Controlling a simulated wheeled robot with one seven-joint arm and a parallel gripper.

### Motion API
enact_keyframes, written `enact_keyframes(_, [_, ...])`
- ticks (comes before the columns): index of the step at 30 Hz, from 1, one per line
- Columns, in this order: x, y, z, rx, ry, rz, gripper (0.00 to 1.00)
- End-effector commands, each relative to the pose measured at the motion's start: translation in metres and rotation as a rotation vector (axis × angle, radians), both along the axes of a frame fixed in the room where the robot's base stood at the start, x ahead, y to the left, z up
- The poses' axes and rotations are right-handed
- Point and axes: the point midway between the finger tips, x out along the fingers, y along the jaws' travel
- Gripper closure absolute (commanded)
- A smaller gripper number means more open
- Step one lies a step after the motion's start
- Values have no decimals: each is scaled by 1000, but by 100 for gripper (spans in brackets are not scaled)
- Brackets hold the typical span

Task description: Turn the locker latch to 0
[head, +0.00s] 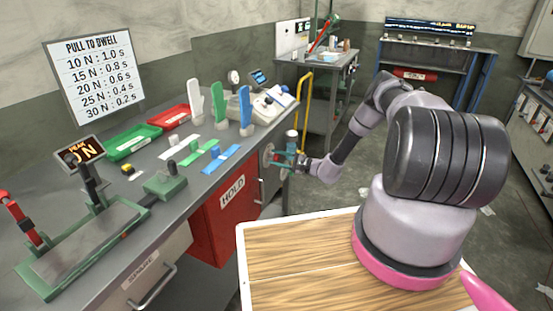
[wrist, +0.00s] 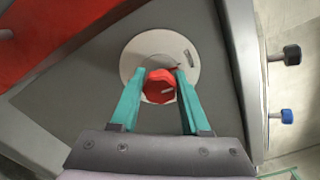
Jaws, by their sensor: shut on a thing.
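The latch is a red knob (wrist: 158,84) on a round, pale dial plate (wrist: 142,48). In the wrist view my gripper (wrist: 160,72) has its two teal fingers on either side of the knob, shut on it. The knob carries a small pale mark near its lower right. A dark mark sits on the plate's right side; its text is too small to read. In the head view the dial plate (head: 267,159) is at the bench's right end, with my gripper (head: 283,160) against it. The knob is hidden there.
A red locker front (head: 228,212) marked HOLD is under the bench (head: 85,248). Trays, coloured upright pieces and a press with a display stand on the bench. In the wrist view, a black knob (wrist: 291,55) and a blue knob (wrist: 286,115) stick out at right.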

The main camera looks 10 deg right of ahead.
Motion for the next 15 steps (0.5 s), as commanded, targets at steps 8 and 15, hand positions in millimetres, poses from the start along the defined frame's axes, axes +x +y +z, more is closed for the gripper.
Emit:
enact_keyframes(8, [0,-1,-1,-61,-85,-1,100])
enact_keyframes(15, [-1,-1,-1,-79,-108,-1,100])
